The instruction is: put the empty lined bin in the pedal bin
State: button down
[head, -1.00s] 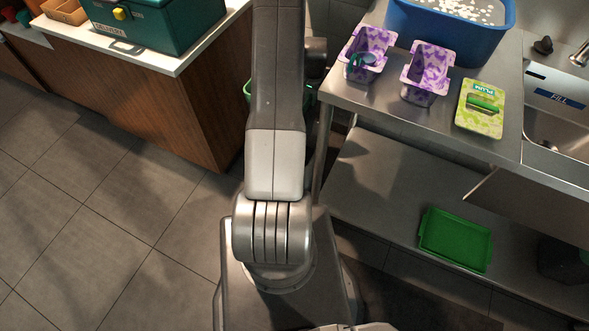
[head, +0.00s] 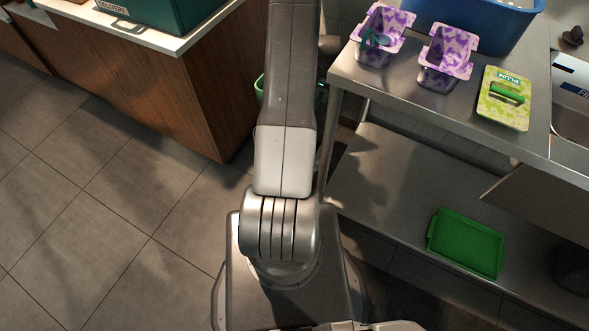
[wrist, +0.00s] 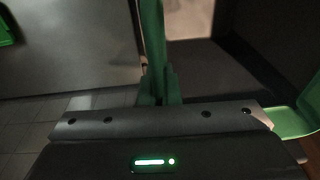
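Two purple-and-white patterned tubs stand on the steel counter in the head view. The left tub (head: 372,52) has a dark teal item at it; the right tub (head: 437,72) looks empty. A green open container (head: 260,88) shows on both sides of my arm, mostly hidden behind it. I cannot tell which of these is the lined bin, and no pedal bin is clearly recognisable. My gripper is hidden in the head view. In the wrist view, a narrow green upright piece (wrist: 153,45) rises at the gripper's middle. Whether the fingers grip it is unclear.
A blue tub (head: 480,22) and a green PLUM packet (head: 503,98) are on the steel counter (head: 400,100). A green tray (head: 465,243) lies on the lower shelf (head: 390,190). A wooden cabinet (head: 160,100) stands left. Tiled floor (head: 100,225) is open at front left.

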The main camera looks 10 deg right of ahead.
notch_tip(320, 180, down, 26)
jog(key=b, duration=1.7)
jog(key=shift+f+b, duration=0.15)
jog(key=shift+b, duration=0.25)
jog(key=c, duration=1.9)
grip_release()
jog(key=r+p, duration=0.1)
jog(key=r, duration=0.3)
jog(key=s+r+p, duration=0.1)
jog(key=r, duration=0.3)
jog(key=r+p, duration=0.2)
jog(key=r, duration=0.2)
jog(key=shift+s+a+r, duration=0.15)
jog(key=shift+s+a, duration=0.05)
jog(key=shift+s, duration=0.1)
jog(key=shift+c, duration=0.5)
